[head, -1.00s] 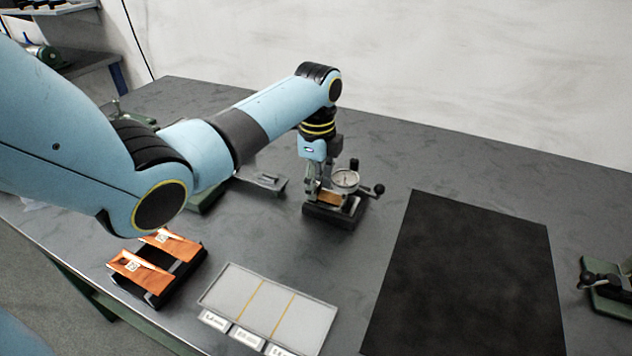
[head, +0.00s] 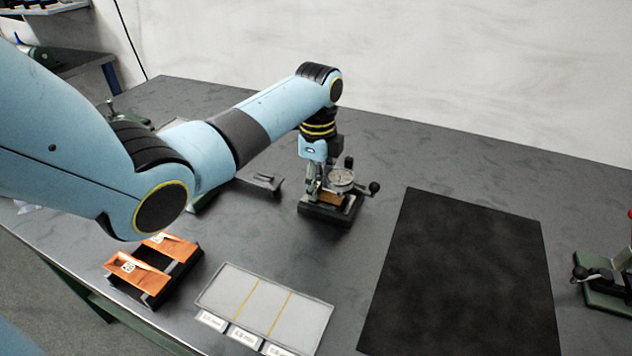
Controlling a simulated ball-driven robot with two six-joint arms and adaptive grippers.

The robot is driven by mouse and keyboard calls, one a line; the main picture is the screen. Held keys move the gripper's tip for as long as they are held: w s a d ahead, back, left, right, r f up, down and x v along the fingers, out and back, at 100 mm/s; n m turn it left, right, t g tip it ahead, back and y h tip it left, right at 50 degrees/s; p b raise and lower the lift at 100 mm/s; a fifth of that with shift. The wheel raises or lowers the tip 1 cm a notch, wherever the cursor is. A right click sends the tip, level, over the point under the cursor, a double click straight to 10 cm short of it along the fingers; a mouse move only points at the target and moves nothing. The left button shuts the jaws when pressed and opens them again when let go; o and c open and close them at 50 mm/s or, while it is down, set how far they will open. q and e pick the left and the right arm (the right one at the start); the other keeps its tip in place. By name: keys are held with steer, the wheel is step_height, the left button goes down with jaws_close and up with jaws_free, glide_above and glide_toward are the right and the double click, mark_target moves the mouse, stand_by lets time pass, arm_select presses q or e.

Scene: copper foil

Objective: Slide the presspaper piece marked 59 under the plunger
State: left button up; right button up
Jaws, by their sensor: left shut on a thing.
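The gauge (head: 341,178) has a round dial, a side lever with a black knob and a dark base, and stands mid-table in the head view. My left gripper (head: 313,190) points down at the left side of the gauge. It is shut on a brown presspaper piece (head: 330,198), which lies low at the gauge, over its base and below the dial. I cannot read a number on the piece, and I cannot tell whether it is right under the plunger; the dial and gripper hide that. My right gripper is not in view.
A black rack with copper-coloured pieces (head: 138,272) stands at the front left. A grey three-part tray (head: 266,304) with labels lies at the front. A black mat (head: 465,270) covers the right. A green-based device (head: 605,285) stands at the right edge.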

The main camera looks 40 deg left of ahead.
mark_target(321, 194)
arm_select(q)
steer(key=shift+w+d, duration=0.1)
steer(key=shift+d, duration=0.35)
stand_by(0.3)
steer(key=shift+f+p, duration=0.1)
steer(key=shift+p, duration=0.25)
stand_by(0.5)
stand_by(0.3)
steer(key=o, duration=0.7)
steer(key=shift+r+p, duration=1.55)
steer(key=shift+p, duration=0.45)
